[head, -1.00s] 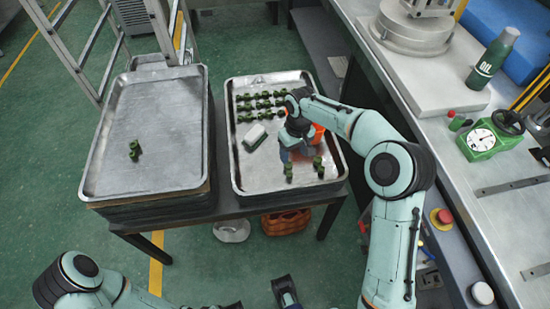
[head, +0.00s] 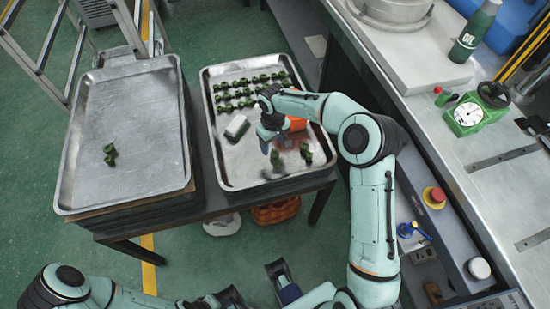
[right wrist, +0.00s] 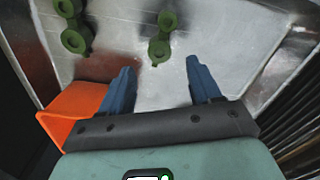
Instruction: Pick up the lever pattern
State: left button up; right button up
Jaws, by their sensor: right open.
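Green lever patterns stand on the right metal tray (head: 219,172). Two are at its near end, one left (head: 275,158) and one right (head: 306,153); several more (head: 248,90) lie in rows at the back. In the right wrist view, one pattern (right wrist: 162,38) stands ahead of and between the fingertips, apart from them, and another (right wrist: 76,28) is further left. My right gripper (right wrist: 163,75) is open and empty over the tray; it also shows in the head view (head: 268,140).
The left tray (head: 125,185) holds one small green pattern group (head: 110,154). A white block (head: 237,127) lies on the right tray. An orange part (head: 297,124) is beside my right gripper. A workbench with a green gauge (head: 466,113) and oil bottle (head: 475,32) is at right.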

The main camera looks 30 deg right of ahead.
aim_at(274, 154)
jog(key=f, duration=0.4)
jog(key=shift+s+f, duration=0.1)
jog(key=shift+s, duration=0.15)
jog(key=c, duration=1.1)
